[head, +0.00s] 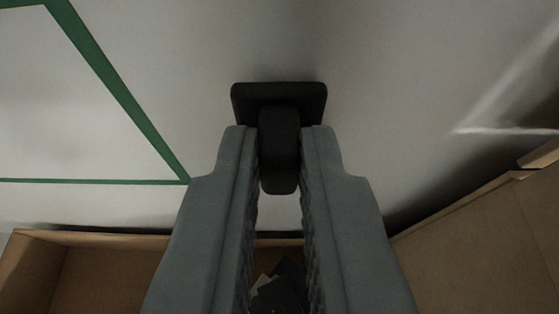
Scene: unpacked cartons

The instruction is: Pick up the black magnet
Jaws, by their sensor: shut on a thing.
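The black magnet (278,95) shows at the middle of the head view, against a pale surface. It has a wide flat plate at the top and a rounded stem that points down toward me. My gripper (279,150) is shut on the stem, with one grey finger on each side of it. The plate lies just beyond the fingertips. I cannot tell whether the plate touches the pale surface.
An open cardboard carton (110,275) lies at the bottom, below the fingers, with some dark and pale items (280,285) in it. Another cardboard piece (480,245) is at the lower right. Green lines (125,100) mark the pale surface (420,60) at left.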

